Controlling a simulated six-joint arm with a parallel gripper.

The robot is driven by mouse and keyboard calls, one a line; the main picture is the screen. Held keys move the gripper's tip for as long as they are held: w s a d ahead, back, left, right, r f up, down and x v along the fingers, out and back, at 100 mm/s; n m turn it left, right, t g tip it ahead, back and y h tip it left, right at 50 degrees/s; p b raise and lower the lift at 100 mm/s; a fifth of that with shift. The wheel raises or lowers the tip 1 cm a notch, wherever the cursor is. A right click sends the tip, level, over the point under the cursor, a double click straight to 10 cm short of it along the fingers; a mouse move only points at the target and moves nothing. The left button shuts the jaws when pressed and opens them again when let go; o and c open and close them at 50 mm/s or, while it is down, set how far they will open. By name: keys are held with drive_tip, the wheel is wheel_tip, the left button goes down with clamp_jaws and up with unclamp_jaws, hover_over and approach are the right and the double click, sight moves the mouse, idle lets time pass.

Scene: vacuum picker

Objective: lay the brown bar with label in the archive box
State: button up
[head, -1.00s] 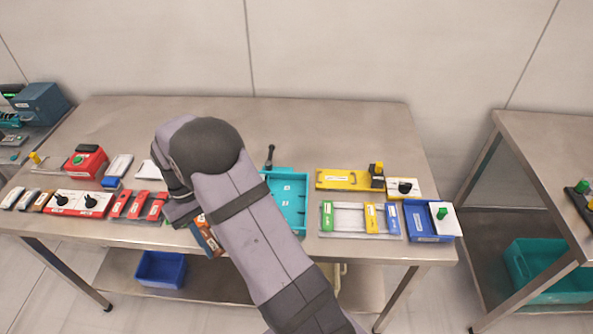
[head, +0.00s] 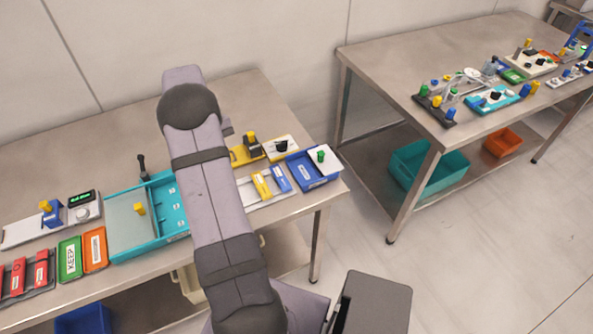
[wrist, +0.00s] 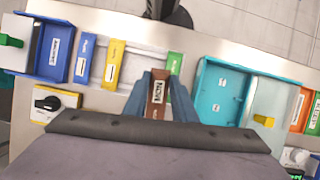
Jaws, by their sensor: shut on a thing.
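My gripper (wrist: 160,85) is shut on the brown bar (wrist: 157,98), which has a white printed label facing the wrist camera. In the head view my arm hides the gripper and bar. There are two open boxes, and I cannot read which is the archive box. The blue box (wrist: 53,50), with a white label, is at the left of the wrist view and also in the head view (head: 314,176). The teal box (wrist: 217,92) is right of the gripper.
A pale rack (wrist: 95,72) holds blue, yellow and green (wrist: 174,63) labelled bars. A grey plate with a yellow knob (head: 139,208) covers part of the teal box. A white plate with a green knob (head: 320,156) rests at the blue box. A dark upright lever (head: 142,168) stands behind the teal box.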

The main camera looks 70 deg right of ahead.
drive_tip(key=s+d+m, duration=0.1)
drive_tip(key=s+d, duration=0.2)
drive_tip(key=s, duration=0.1)
drive_tip(key=s+d+r+m, duration=0.1)
drive_tip(key=s+d, duration=0.3)
drive_tip(key=s, duration=0.1)
drive_tip(key=s+d+m, duration=0.1)
drive_tip(key=s+d, duration=0.2)
drive_tip(key=s, duration=0.1)
drive_tip(key=shift+s+d+r+t+y, duration=0.15)
drive_tip(key=shift+r+t+y, duration=0.1)
drive_tip(key=shift+t+y, duration=0.15)
drive_tip(key=s+d+r+n, duration=0.2)
drive_tip(key=s+d+r, duration=0.1)
drive_tip(key=s, duration=0.4)
drive_tip(key=shift+d+r+g+p, duration=0.15)
drive_tip(key=shift+r+g+p, duration=0.15)
drive_tip(key=shift+r+p, duration=0.1)
drive_tip(key=shift+s+f+p, duration=0.1)
drive_tip(key=shift+f+p, duration=1.6)
drive_tip(key=shift+f, duration=3.35)
drive_tip(key=shift+f, duration=0.1)
drive_tip(key=shift+f+b, duration=0.35)
drive_tip(key=shift+f, duration=0.15)
